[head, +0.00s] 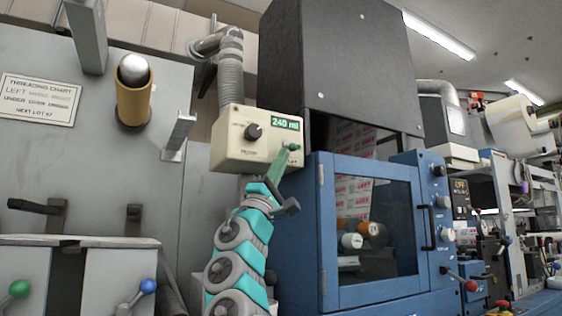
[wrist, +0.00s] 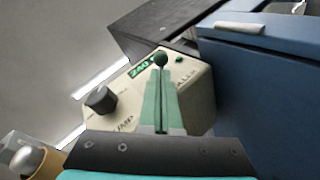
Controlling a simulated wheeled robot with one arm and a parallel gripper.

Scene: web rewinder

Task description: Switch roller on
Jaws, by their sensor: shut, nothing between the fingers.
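My gripper (head: 289,154) has green fingers, shut with nothing between them, at the front of a beige control box (head: 228,157).
A blue cabinet (head: 325,230) with a windowed door stands close right of my gripper, with several knobs and a red-tipped lever (head: 470,285) on its right side. A dark sign (head: 461,197) there reads "OFF". Left are a grey panel and levers with green (head: 19,289) and blue (head: 148,286) balls.

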